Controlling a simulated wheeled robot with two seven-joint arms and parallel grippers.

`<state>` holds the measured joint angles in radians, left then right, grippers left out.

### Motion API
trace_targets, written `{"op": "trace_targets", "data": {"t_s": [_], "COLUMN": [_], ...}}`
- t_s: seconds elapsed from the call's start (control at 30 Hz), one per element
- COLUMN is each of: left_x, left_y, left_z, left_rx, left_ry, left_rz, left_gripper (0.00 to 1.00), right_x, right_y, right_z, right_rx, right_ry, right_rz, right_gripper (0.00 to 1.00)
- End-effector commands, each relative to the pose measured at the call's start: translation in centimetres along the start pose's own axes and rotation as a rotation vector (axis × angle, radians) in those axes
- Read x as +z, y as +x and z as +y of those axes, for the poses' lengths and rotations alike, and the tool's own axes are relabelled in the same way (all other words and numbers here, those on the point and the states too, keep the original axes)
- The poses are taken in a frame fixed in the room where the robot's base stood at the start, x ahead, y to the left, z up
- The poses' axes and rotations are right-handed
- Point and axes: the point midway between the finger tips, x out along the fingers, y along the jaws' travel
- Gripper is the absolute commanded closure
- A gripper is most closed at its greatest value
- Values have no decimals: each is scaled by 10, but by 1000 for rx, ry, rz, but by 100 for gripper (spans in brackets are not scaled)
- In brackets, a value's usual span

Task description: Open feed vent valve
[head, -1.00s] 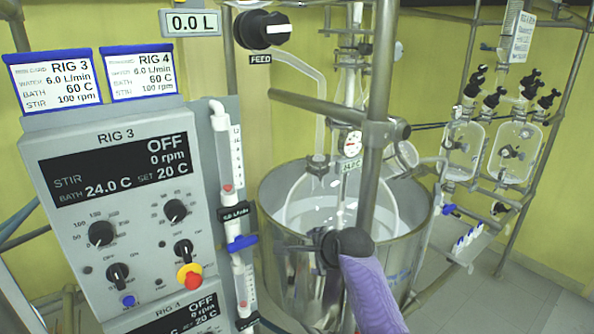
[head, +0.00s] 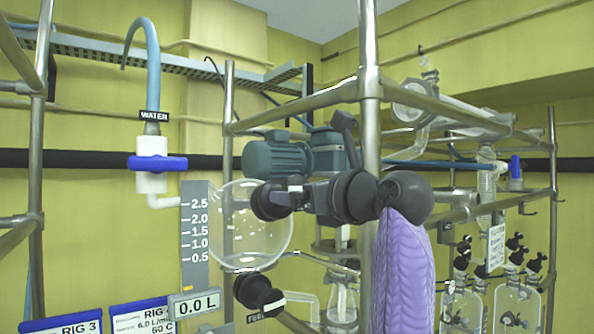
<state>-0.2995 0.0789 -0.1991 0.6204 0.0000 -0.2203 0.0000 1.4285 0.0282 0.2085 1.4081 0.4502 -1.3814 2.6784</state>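The round clear glass feed vessel (head: 238,245) hangs left of centre beside a grey scale marked 0.5 to 2.5. Below it is the black feed valve (head: 258,292) with a white-striped handle and a partly hidden label. My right arm, in a purple sleeve, rises from the bottom and reaches left. My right gripper (head: 285,198) is at the vessel's upper right, in front of the glass. A dark rounded part with a small white mark shows at its end; I cannot tell whether this is a vent valve knob or gripper. The finger gap is hidden. My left gripper is out of view.
A water valve (head: 157,163) with a blue handle stands at left. A steel post (head: 369,100) rises close to my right arm, with a horizontal rail behind. A grey-green motor (head: 278,160) is behind the gripper. A 0.0 L display (head: 195,304) sits below the scale.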

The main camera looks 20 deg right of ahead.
Motion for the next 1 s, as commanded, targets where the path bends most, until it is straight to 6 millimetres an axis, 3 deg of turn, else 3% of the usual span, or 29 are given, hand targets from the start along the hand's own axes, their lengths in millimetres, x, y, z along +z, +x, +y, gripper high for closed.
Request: {"op": "trace_targets", "data": {"t_s": [0.13, 0.37, 0.77, 1.0], "left_x": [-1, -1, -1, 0], "left_y": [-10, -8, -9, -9], "left_z": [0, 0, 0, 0], "left_rx": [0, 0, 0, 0], "left_ry": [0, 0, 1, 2], "left_rz": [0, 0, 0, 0], "left_gripper": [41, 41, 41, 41], "right_x": [1, -1, -1, -1], "right_y": [13, 14, 14, 14], "right_z": [0, 0, 0, 0], "right_rx": [0, -1, -1, 6], "right_ry": [-2, -2, -2, -23], "right_rz": [1, 0, 0, 0], "right_gripper": [0, 0, 85, 86]}}
